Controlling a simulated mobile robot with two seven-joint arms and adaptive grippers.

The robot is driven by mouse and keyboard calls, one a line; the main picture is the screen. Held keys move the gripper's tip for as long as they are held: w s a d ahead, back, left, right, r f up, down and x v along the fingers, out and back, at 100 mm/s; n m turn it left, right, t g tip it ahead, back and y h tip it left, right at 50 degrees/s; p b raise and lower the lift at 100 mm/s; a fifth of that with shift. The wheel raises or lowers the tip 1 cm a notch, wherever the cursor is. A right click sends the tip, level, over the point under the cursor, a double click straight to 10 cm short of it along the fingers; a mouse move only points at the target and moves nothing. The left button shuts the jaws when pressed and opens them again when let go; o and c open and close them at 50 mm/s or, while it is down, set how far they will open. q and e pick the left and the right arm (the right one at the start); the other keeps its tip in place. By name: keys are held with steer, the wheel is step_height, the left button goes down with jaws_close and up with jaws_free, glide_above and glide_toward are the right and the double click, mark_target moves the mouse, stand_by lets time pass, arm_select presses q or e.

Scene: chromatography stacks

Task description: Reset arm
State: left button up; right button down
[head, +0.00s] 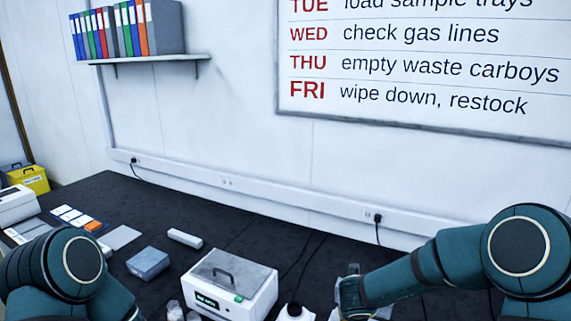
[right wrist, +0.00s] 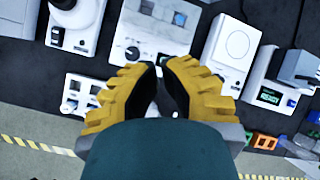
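My left arm (head: 75,270) shows at the lower left of the head view; its gripper is out of frame. My right arm (head: 440,262) comes in from the right, bent, and reaches down to the bench's front at the bottom edge. The right gripper's fingers are not clear in the head view. In the right wrist view the right gripper (right wrist: 163,68) shows two yellow fingers with black inner faces. Their tips nearly meet, with nothing seen between them. It hangs above the bench instruments.
The dark bench (head: 140,205) carries a white instrument with a handled lid (head: 235,283), a grey-blue box (head: 148,262) and a white bar (head: 185,238). Bottles stand near the front edge. In the right wrist view several instruments, including a white balance-like unit (right wrist: 232,45), lie below the fingers.

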steer(key=s+a+f+n+g+y, duration=0.1)
steer(key=s+a+f+n+y, duration=0.1)
steer(key=s+f+n, duration=0.65)
steer(key=s+a+f+n+g+y, duration=0.1)
steer(key=s+a+n+y, duration=0.15)
steer(key=s+n, duration=0.75)
steer(key=s+a+f+n+g+y, duration=0.2)
steer(key=s+a+f+n, duration=0.15)
steer(key=n, duration=1.15)
arm_select(q)
step_height(320, 180, down, 11)
steer(key=b, duration=0.9)
steer(key=shift+d+r+b, duration=0.15)
steer(key=shift+d+b, duration=0.15)
steer(key=shift+d, duration=0.1)
arm_select(e)
step_height(320, 180, down, 11)
steer(key=shift+w+d, duration=0.15)
steer(key=shift+d, duration=0.05)
